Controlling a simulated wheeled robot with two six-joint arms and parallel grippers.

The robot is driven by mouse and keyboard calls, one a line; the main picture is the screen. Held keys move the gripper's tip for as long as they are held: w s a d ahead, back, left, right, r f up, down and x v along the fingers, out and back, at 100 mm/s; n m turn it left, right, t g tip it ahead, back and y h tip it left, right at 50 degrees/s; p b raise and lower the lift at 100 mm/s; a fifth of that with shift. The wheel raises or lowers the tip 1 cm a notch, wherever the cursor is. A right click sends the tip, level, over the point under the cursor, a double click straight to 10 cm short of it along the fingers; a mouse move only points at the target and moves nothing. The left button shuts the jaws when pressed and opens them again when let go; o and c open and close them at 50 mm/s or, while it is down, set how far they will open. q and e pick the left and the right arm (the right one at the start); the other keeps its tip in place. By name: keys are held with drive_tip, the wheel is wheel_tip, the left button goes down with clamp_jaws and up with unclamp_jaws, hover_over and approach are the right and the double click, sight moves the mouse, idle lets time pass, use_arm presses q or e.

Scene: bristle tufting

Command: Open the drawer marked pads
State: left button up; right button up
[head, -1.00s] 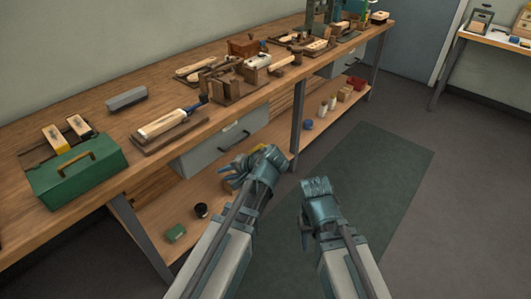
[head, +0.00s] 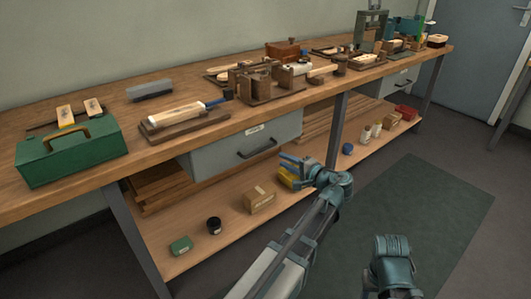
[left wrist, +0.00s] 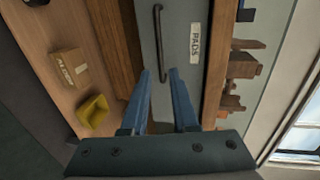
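The drawer marked pads (head: 230,150) is a grey box front under the workbench top, and it looks shut. Its dark bar handle (head: 257,147) runs along the front. In the left wrist view the label PADS (left wrist: 194,43) reads sideways beside the handle (left wrist: 158,42). My left gripper (head: 290,170) is open, in front of and a little below the handle's right end. In the left wrist view its blue fingers (left wrist: 160,95) point at the drawer, with the handle's near end between their tips, apart from them. My right gripper (head: 392,245) is low at the right; its fingers are hidden.
The workbench (head: 110,165) carries a green toolbox (head: 70,155), brushes and wooden jigs. The lower shelf holds a cardboard box (head: 259,199), a yellow bin (head: 287,178) and small jars. A second drawer (head: 398,82) sits farther right. A green mat (head: 430,200) covers clear floor.

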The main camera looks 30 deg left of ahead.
sight(263, 150)
use_arm(q)
drive_tip(key=b+x, duration=0.2)
drive_tip(key=x, duration=1.1)
drive_tip(key=shift+w+a+b, duration=0.1)
drive_tip(key=shift+w+b, duration=0.05)
drive_tip(key=shift+b, duration=0.15)
clamp_jaws()
idle(0.8)
